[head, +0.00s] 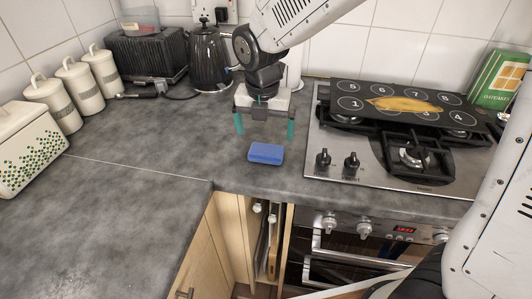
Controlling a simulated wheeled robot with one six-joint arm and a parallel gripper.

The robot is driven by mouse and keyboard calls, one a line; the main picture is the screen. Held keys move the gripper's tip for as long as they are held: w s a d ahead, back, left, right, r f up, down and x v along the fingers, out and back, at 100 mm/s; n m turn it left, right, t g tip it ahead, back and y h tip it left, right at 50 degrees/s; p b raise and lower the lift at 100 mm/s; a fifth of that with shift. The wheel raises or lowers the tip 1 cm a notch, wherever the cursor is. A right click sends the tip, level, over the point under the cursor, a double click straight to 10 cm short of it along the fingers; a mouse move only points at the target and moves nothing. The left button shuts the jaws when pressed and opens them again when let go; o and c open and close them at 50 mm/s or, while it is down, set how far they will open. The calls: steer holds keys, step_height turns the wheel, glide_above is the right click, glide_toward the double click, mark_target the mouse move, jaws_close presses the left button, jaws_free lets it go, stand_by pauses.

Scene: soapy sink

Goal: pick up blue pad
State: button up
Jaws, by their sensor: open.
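The blue pad (266,154) lies flat on the grey worktop, left of the hob and near the worktop's front edge. My gripper (265,128) is open and points down, with a teal fingertip on each side. It appears above and a little behind the pad, apart from it. Nothing is between the fingers. The exact height of the fingertips over the worktop is hard to tell from this one view.
A gas hob (384,166) with a numbered black board (350,88) stands to the right. A black kettle (208,62) and toaster (150,58) are behind left. White canisters (52,103) line the left wall. The worktop (130,200) at left is clear.

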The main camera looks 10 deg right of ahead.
mark_target(266, 150)
steer(key=f, duration=0.6)
steer(key=shift+d, duration=0.2)
steer(key=c, duration=0.9)
